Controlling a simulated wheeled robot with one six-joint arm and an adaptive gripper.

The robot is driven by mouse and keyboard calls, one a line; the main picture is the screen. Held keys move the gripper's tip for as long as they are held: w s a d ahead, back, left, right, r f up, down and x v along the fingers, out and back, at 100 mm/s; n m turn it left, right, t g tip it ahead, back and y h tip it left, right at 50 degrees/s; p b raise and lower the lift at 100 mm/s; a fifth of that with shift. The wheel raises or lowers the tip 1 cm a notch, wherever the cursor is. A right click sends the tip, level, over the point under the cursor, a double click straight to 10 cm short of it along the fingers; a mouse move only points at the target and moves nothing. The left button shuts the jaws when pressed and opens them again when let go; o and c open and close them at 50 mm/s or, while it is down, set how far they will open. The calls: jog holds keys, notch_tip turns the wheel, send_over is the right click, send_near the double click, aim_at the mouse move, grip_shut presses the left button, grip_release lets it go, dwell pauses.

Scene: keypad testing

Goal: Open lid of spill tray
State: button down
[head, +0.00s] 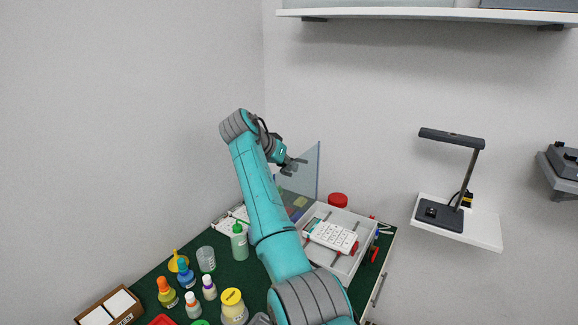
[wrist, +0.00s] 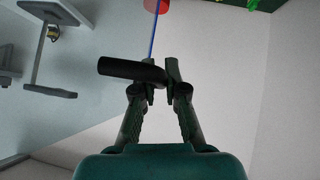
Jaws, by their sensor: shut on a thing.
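The clear lid (head: 308,172) of the spill tray stands raised and near upright at the tray's back left side. The pale spill tray (head: 368,226) is uncovered, with a white keypad (head: 333,237) inside it. My gripper (head: 296,164) is at the upper part of the lid. In the wrist view my gripper (wrist: 161,76) is shut on a dark bar-like handle (wrist: 122,69). The lid's see-through pane (wrist: 95,105) and its blue edge (wrist: 154,32) show there too. My arm hides part of the tray's left side.
Several bottles, such as a yellow-capped jar (head: 233,307) and a green bottle (head: 239,243), stand left of my arm on the green mat. A red round thing (head: 338,200) is behind the tray. A lamp (head: 452,180) stands on a wall shelf at right.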

jog(key=c, duration=1.5)
grip_release()
jog(key=shift+f, duration=0.1)
jog(key=v, duration=1.2)
